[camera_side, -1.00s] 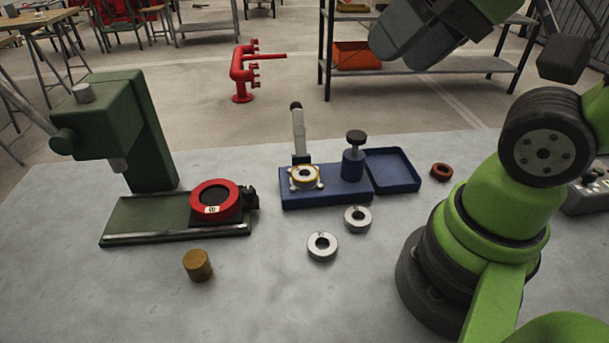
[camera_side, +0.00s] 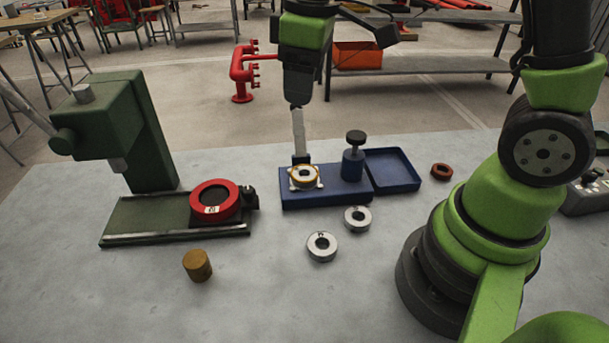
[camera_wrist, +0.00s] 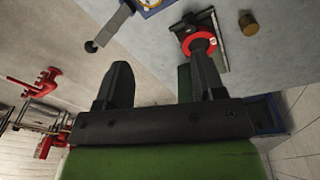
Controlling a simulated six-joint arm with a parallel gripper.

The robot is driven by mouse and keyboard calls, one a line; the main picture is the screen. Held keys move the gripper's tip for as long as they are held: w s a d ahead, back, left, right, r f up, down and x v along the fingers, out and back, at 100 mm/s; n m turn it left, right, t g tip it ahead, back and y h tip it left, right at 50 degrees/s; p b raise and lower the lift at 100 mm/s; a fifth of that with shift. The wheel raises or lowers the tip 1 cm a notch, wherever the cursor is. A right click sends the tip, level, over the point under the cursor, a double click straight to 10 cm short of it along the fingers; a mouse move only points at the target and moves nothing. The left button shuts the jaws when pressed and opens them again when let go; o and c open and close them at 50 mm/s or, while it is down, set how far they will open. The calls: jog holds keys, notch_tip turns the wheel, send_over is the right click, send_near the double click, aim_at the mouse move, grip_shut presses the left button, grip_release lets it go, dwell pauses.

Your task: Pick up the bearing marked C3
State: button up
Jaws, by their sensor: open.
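In the side view, two loose steel bearings lie flat on the grey table: a nearer bearing (camera_side: 322,258) and a farther bearing (camera_side: 357,228). A third ring-shaped bearing (camera_side: 305,184) sits in the blue fixture (camera_side: 330,198). Their marks are too small to read, so I cannot tell which is C3. My gripper (camera_wrist: 160,66) is open and empty in the wrist view, its two dark fingers apart. In the side view it hangs high, in line with the fixture's lever, with its fingertips hard to make out. The loose bearings are not seen in the wrist view.
A green press (camera_side: 150,140) stands at the left with a red ring (camera_side: 230,206) on its base. A brass cylinder (camera_side: 197,266) stands before it. The fixture's upright lever (camera_side: 299,132), blue tray (camera_side: 411,184) and small red ring (camera_side: 441,171) are nearby.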

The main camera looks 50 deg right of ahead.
jog(key=w+d+f+n+g+h, duration=0.15)
jog(key=w+f+n, duration=0.25)
jog(key=f, duration=0.5)
jog(key=g, duration=0.1)
send_over(303, 169)
jog(key=a, duration=0.2)
jog(key=shift+y, duration=0.25)
jog(key=f, duration=0.4)
jog(key=shift+w+d+f, duration=0.15)
jog(key=shift+d+f, duration=0.05)
jog(key=shift+f, duration=0.15)
jog(key=shift+s+d+f, duration=0.1)
jog(key=shift+s+f, duration=0.1)
jog(key=shift+f, duration=0.8)
jog(key=shift+s+d+f, duration=0.15)
jog(key=shift+f, duration=0.9)
jog(key=shift+s+d+f, duration=0.1)
jog(key=shift+s+f, duration=0.1)
jog(key=shift+f, duration=0.8)
jog(key=c, duration=0.7)
